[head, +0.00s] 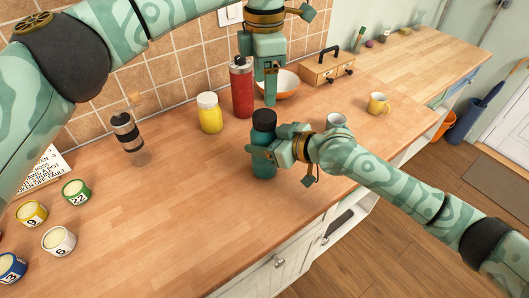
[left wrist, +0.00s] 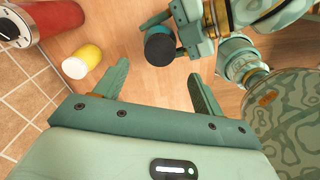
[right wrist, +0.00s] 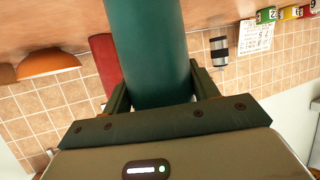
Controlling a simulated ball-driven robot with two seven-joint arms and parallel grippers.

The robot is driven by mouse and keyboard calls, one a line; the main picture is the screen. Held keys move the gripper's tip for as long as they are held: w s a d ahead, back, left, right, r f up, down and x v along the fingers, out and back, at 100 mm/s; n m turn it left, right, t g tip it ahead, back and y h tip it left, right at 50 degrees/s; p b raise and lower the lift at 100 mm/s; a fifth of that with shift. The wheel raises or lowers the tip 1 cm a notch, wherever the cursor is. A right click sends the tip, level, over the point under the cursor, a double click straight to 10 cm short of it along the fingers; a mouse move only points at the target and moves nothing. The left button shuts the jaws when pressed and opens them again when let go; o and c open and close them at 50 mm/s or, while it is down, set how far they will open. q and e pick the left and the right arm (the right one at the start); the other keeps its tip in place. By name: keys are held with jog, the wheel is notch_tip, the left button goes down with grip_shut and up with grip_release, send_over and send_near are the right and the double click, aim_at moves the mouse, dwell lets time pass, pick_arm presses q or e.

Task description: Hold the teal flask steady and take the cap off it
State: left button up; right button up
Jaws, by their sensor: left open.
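The teal flask (head: 264,166) stands upright on the wooden counter with its dark cap (head: 264,119) on top. My right gripper (head: 262,150) is shut around the flask's body below the cap. In the right wrist view the teal body (right wrist: 155,60) fills the space between the fingers. My left gripper (head: 270,98) is open, pointing down, just above and behind the cap, with nothing between its fingers. In the left wrist view the round cap (left wrist: 160,48) lies beyond the open fingertips. The flask's lower body is partly hidden by my right gripper in the head view.
A red flask (head: 242,88) and a yellow jar (head: 209,113) stand behind to the left. The counter's left middle is clear.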

aim_at(265, 115)
pick_arm(q)
jog(key=shift+r, duration=0.1)
pick_arm(e)
grip_shut()
pick_arm(q)
jog(key=shift+w+a+r, duration=0.1)
jog(key=shift+a+r, duration=0.05)
jog(key=m, duration=1.7)
jog(key=shift+f, duration=0.25)
jog(key=shift+f+m, duration=0.15)
jog(key=shift+m, duration=0.15)
notch_tip(265, 115, down, 8)
jog(key=shift+r, duration=0.15)
